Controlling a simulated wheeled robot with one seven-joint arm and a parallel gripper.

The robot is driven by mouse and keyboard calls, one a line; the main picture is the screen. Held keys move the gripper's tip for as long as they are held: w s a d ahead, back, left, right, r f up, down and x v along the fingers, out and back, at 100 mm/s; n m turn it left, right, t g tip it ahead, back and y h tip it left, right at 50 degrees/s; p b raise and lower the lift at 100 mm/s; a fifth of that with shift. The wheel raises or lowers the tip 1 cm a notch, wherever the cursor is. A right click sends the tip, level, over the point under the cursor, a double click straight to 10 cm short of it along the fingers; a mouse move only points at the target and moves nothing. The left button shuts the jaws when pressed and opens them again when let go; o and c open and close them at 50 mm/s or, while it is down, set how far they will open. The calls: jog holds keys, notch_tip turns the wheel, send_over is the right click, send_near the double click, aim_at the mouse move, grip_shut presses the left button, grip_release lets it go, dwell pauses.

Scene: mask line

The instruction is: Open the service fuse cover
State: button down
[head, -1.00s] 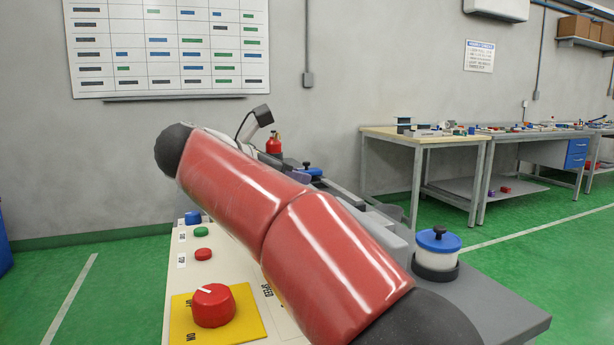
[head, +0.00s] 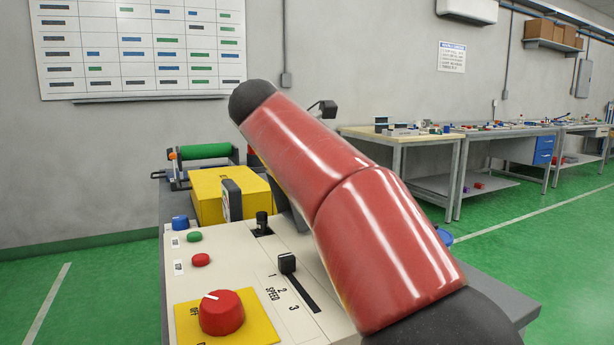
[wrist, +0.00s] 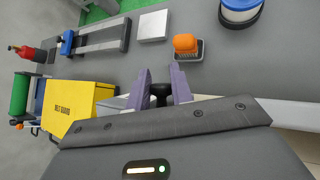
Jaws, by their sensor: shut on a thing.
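In the wrist view, my gripper (wrist: 163,78) has its two purple fingers closed on either side of a black knob (wrist: 160,93). The knob sits at the edge of a light grey part, mostly hidden by my gripper body. I cannot tell whether this knob belongs to the service fuse cover; no label for the cover is readable. In the head view, my red arm hides the gripper and what it holds.
A yellow box (head: 213,193) stands behind the control panel (head: 230,262), left of my arm; it also shows in the wrist view (wrist: 72,104). The panel carries a red dial (head: 221,312) and black levers. An orange-topped block (wrist: 186,43) stands beyond my fingertips.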

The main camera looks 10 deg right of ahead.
jog(key=shift+a+f, duration=0.1)
jog(key=shift+f, duration=0.25)
jog(key=c, duration=1.3)
grip_release()
jog(key=shift+s, duration=0.1)
jog(key=shift+r, duration=0.15)
jog(key=shift+s+a+r, duration=0.1)
jog(key=shift+a+r, duration=0.05)
jog(key=shift+r, duration=0.1)
jog(key=p+v, duration=0.1)
jog(key=v, duration=0.6)
jog(key=shift+s+a, duration=0.1)
